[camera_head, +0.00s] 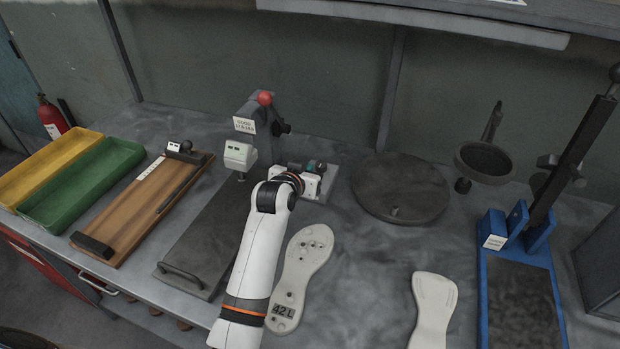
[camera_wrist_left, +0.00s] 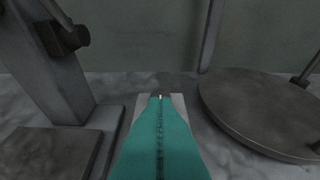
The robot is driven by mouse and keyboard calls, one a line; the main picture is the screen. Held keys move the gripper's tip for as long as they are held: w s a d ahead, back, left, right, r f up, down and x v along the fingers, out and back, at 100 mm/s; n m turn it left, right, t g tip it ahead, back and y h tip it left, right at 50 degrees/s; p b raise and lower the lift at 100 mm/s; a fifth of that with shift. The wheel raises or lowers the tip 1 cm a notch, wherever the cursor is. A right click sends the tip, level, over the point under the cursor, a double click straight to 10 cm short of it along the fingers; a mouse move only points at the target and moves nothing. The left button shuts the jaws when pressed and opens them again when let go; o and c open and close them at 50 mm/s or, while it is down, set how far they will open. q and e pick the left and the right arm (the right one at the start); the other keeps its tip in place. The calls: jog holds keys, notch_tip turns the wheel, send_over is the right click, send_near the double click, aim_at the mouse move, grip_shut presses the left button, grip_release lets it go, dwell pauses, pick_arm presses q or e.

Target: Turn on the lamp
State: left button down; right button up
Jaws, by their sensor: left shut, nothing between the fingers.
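A dark round-headed fixture (camera_head: 484,160) on a short upright arm, which looks like the lamp, stands at the back right of the bench in the head view. Its face is dark and I see no glow. A small dark knob (camera_head: 463,185) is just below its left side. My left gripper (camera_head: 315,167) is at the middle back of the bench, left of the dark round turntable (camera_head: 400,187) and well apart from the lamp. In the left wrist view its teal fingers (camera_wrist_left: 160,98) are together, pointing at the back wall, with nothing between them. My right gripper is out of view.
A dark press (camera_head: 257,115) with a red knob stands just left of my left gripper. A pale shelf-edge bar (camera_head: 410,17) runs above. Sole plates (camera_head: 300,265), a blue-framed mould (camera_head: 520,290) and yellow and green trays (camera_head: 85,180) occupy the bench.

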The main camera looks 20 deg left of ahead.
pick_arm(q)
jog(key=x, duration=0.3)
jog(key=shift+w, duration=0.1)
notch_tip(320, 180, down, 3)
jog(key=shift+r+p, duration=0.15)
jog(key=shift+p, duration=0.2)
jog(key=shift+s+f, duration=0.35)
jog(key=shift+f, duration=0.3)
jog(key=shift+f, duration=0.1)
